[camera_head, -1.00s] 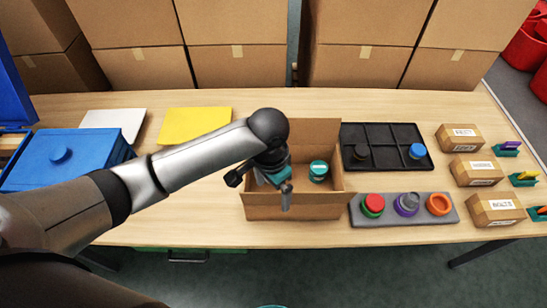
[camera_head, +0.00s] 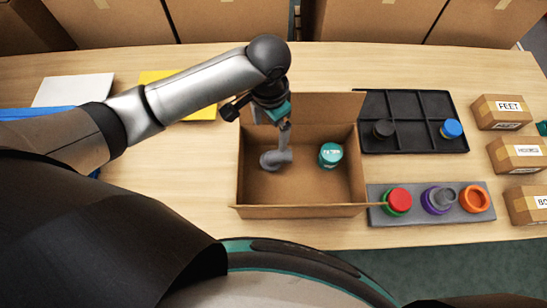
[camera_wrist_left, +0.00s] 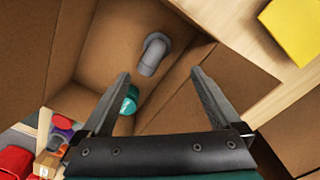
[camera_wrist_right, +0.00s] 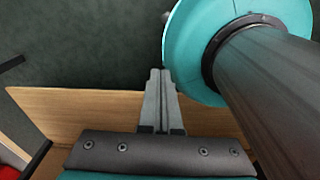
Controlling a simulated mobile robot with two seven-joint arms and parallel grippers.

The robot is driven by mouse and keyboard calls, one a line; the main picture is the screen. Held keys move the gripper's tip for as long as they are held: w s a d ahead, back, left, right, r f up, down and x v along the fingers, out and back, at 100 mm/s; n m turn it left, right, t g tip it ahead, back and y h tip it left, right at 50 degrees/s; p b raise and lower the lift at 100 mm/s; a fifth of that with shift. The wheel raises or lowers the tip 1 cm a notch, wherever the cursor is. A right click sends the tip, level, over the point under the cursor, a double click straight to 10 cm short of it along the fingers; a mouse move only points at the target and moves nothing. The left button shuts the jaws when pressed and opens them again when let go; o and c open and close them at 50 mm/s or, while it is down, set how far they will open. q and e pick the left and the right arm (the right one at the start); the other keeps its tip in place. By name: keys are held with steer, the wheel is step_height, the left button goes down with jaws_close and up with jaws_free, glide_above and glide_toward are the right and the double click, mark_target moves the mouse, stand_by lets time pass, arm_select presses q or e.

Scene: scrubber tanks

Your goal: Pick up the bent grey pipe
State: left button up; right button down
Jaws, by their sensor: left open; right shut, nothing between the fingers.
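The bent grey pipe (camera_head: 275,159) lies in the left part of the open cardboard box (camera_head: 300,211). It also shows in the left wrist view (camera_wrist_left: 153,55), beyond my fingertips and apart from them. My left gripper (camera_wrist_left: 160,76) is open and empty, pointing down into the box; in the head view its wrist (camera_head: 270,95) hangs over the back left of the box and hides part of what is beneath. My right gripper (camera_wrist_right: 160,75) is shut and empty, with the table edge (camera_wrist_right: 90,112) and floor beyond it. It is outside the head view.
A teal-lidded jar (camera_head: 330,155) stands in the box, right of the pipe. A black divided tray (camera_head: 408,143) and a grey holder (camera_head: 378,216) with coloured rings stand to the right. Labelled cartons (camera_head: 504,111) line the right side.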

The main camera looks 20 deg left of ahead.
mark_target(269, 155)
arm_select(q)
step_height(269, 155, down, 10)
steer(key=b, duration=0.3)
steer(key=shift+f, duration=0.1)
steer(key=f+b, duration=0.1)
steer(key=f, duration=0.1)
steer(key=s+f+b, duration=0.1)
steer(key=f, duration=0.1)
steer(key=shift+f, duration=0.65)
steer(key=shift+c, duration=0.3)
steer(key=shift+r, duration=0.1)
steer(key=c, duration=1.3)
steer(key=shift+o, duration=0.2)
steer(key=shift+r, duration=0.1)
